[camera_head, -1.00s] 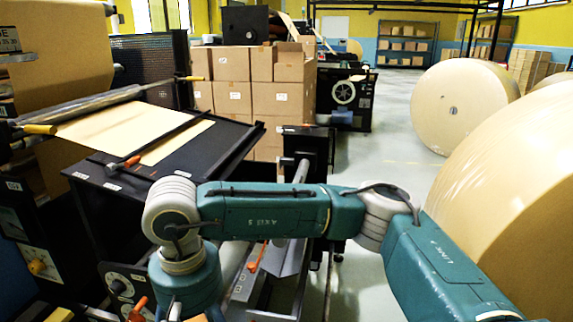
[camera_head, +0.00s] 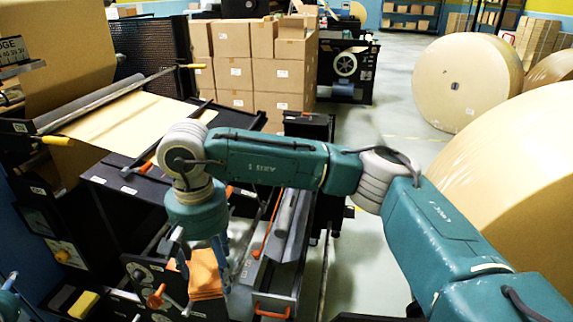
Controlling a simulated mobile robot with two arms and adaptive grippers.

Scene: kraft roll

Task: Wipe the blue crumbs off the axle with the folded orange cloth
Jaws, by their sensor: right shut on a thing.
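The folded orange cloth (camera_head: 206,279) shows at the lower left of centre, between the blue fingers of my right gripper (camera_head: 204,268). The gripper points down and is shut on the cloth; its wrist hides the upper part. A grey cylinder that looks like the axle (camera_head: 284,216) lies lengthwise in a long metal trough, right of the gripper and apart from it. I cannot make out blue crumbs on it at this size.
A black machine with a tan paper sheet (camera_head: 120,120) stands at the left. The trough has an orange front handle (camera_head: 272,312). A yellow block (camera_head: 83,305) sits at the lower left. Stacked cartons (camera_head: 235,73) stand behind. Large paper rolls (camera_head: 468,84) flank the clear floor at right.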

